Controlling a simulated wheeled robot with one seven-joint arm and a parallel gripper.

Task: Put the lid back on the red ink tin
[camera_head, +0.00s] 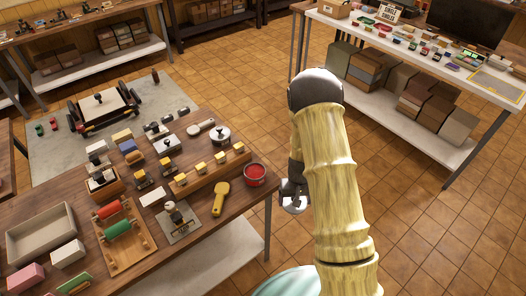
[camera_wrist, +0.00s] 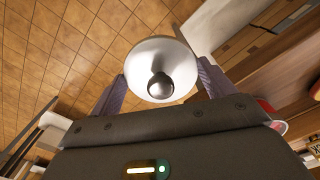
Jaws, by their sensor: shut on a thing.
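The red ink tin (camera_head: 255,174) stands open at the right end of the wooden table, with red ink showing inside. Part of it also shows at the right edge of the wrist view (camera_wrist: 279,127). My gripper (camera_wrist: 162,78) is shut on a pale round lid (camera_wrist: 160,52) with a dark grey knob in its middle. One finger is on each side of the lid. In the head view, the lid (camera_head: 295,204) is partly hidden by my arm. It hangs over the floor, just right of the table edge and apart from the tin.
A yellow scoop-like tool (camera_head: 220,198) lies left of the tin. A wooden block with yellow-topped stamps (camera_head: 213,173) and a grey lidded pot (camera_head: 220,136) stand behind it. The floor (camera_head: 400,200) between this table and the white bench (camera_head: 420,45) is clear.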

